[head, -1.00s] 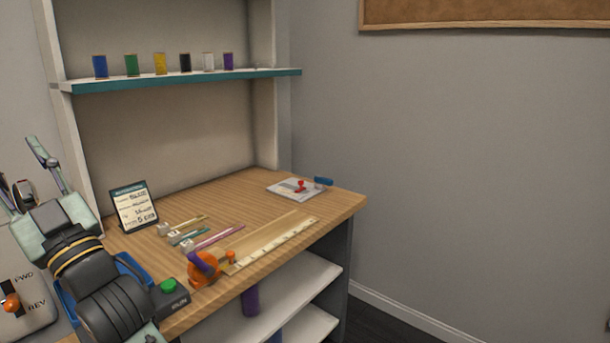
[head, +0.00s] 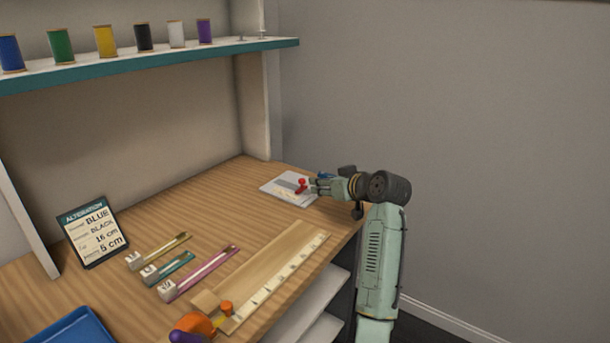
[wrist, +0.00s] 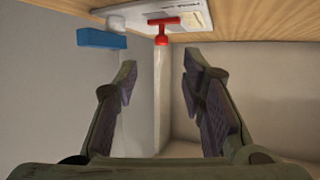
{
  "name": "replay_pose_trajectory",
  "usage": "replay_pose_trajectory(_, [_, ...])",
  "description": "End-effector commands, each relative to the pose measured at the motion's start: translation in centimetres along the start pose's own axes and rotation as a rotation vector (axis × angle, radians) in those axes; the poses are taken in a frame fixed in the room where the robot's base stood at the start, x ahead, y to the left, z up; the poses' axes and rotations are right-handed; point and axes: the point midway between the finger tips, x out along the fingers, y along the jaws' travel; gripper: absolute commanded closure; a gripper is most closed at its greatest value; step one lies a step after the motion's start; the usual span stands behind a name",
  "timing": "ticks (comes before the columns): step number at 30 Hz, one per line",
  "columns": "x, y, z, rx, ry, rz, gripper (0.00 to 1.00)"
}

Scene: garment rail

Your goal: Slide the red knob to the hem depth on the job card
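The red knob (head: 302,186) stands on a white plate (head: 280,190) with printed markings, at the table's far right corner. In the wrist view the knob (wrist: 163,22) is T-shaped, near the top and roughly between the fingers in the picture. My gripper (head: 314,186) is just right of the knob in the head view. In the wrist view my gripper (wrist: 159,72) is open and empty, its tips apart from the knob. The job card (head: 92,231) stands at the left, reading BLUE, BLACK, 16 cm and 5 cm; its row labels are too small to read surely.
A ruler board (head: 275,272), several coloured slide tools (head: 170,268), an orange item (head: 192,325) and a blue tray (head: 75,335) are on the table. Spools line the shelf (head: 150,67) above.

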Motion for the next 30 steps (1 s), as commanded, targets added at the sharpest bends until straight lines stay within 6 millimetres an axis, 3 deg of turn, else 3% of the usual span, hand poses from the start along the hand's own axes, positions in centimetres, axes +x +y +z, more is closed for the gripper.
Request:
replay_pose_trajectory(16, [9.1,-0.2,-0.2,-0.001,-0.001,-0.002,0.63])
replay_pose_trajectory(21, [10.3,-0.2,-0.1,0.000,0.000,0.000,0.63])
replay_pose_trajectory(30, [10.5,-0.2,0.0,-0.001,0.000,0.000,0.63])
